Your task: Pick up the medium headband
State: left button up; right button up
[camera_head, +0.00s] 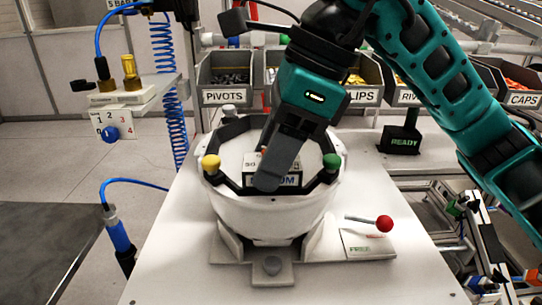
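My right arm comes in from the upper right. Its teal and grey gripper (270,180) points down over the white helmet shell (275,217), which sits in a light fixture on the bench. Its fingers overlap in this view, so their gap is hidden. A black angular band (221,140) runs around the shell's top, with a yellow knob (211,163) at left and a green knob (332,162) at right. Whether this band is the medium headband cannot be told. Behind the fingers is a small block (291,180) with partly hidden lettering. My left gripper is not in view.
Labelled parts bins, including PIVOTS (223,97) and CAPS (522,100), line the back. A red-knobbed lever (384,223) stands right of the fixture. A dial stand (118,125) is at left. The white bench (180,265) is clear in front.

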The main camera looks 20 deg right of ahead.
jog(key=c, duration=0.6)
jog(key=shift+r, duration=0.1)
